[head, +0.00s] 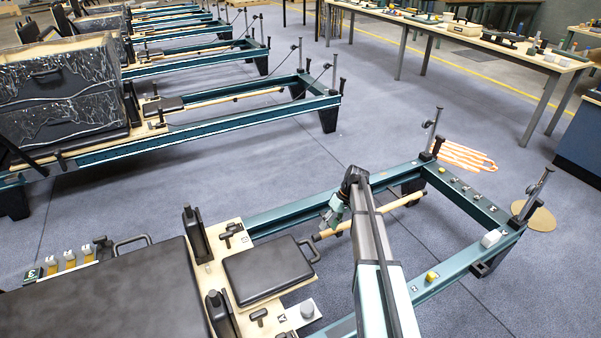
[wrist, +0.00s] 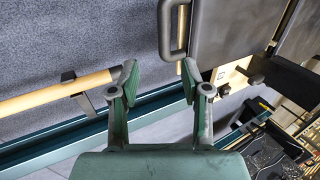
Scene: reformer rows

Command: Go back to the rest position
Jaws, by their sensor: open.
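My gripper (wrist: 158,80) is open in the wrist view, with nothing between its two green fingers. In the head view my arm reaches over the near reformer's teal frame (head: 285,212), and the gripper (head: 332,214) hangs small and partly hidden beside the arm's dark elbow. In the wrist view a wooden bar (wrist: 40,102) with a black bracket lies to the left of the fingers. A black loop handle (wrist: 167,35) and a dark pad (wrist: 235,30) lie beyond the fingers. I cannot tell the exact height of the gripper above the frame.
The near reformer bears a black carriage pad (head: 120,295), a smaller headrest pad (head: 268,270) and upright black shoulder posts (head: 195,235). Orange-white straps (head: 465,156) lie by its end. More reformers (head: 230,125) stand behind. Grey floor (head: 240,165) between the rows is clear.

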